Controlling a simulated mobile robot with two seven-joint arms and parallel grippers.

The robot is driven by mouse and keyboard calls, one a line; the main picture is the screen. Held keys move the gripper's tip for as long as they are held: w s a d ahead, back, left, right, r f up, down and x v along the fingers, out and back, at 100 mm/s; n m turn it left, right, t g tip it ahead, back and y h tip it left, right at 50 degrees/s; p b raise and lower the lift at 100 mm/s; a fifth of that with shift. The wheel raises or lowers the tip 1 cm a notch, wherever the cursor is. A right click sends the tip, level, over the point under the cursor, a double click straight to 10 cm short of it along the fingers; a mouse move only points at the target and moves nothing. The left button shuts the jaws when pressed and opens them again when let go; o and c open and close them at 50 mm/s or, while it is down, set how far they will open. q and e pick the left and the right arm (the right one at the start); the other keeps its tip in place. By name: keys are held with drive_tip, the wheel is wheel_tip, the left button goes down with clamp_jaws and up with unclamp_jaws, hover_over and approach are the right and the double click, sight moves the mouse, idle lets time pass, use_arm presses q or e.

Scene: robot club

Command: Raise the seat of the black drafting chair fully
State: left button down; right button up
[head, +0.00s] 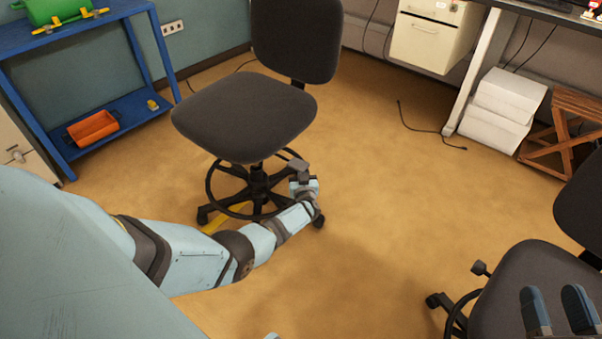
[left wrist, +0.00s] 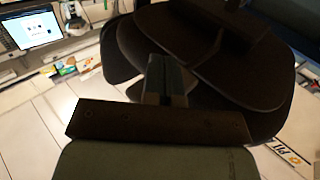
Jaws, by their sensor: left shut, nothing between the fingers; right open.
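The black drafting chair (head: 245,115) stands upright in the middle of the head view, its seat above a foot ring (head: 212,190) and a castered base. My left arm reaches to the seat's right underside. My left gripper (head: 304,184) is shut and empty there, just below a small dark paddle (head: 298,165) that looks like the seat lever. In the left wrist view its closed fingers (left wrist: 165,82) point at large dark shapes, apparently the chair's underside (left wrist: 240,75); contact cannot be told. My right gripper (head: 559,312) is open and empty at the lower right.
A second dark chair (head: 520,285) with a side knob stands at the right, behind my right gripper in the picture. A blue shelf (head: 105,105) is at the left. The floor between the chairs is clear.

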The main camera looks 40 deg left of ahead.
use_arm(q)
wheel_tip(320, 180, down, 7)
drive_tip(key=b, duration=0.6)
drive_tip(key=shift+b, duration=0.3)
drive_tip(key=shift+d+r, duration=0.1)
drive_tip(key=d, duration=1)
drive_tip(key=shift+p, duration=0.3)
drive_tip(key=shift+a, duration=0.1)
idle(0.4)
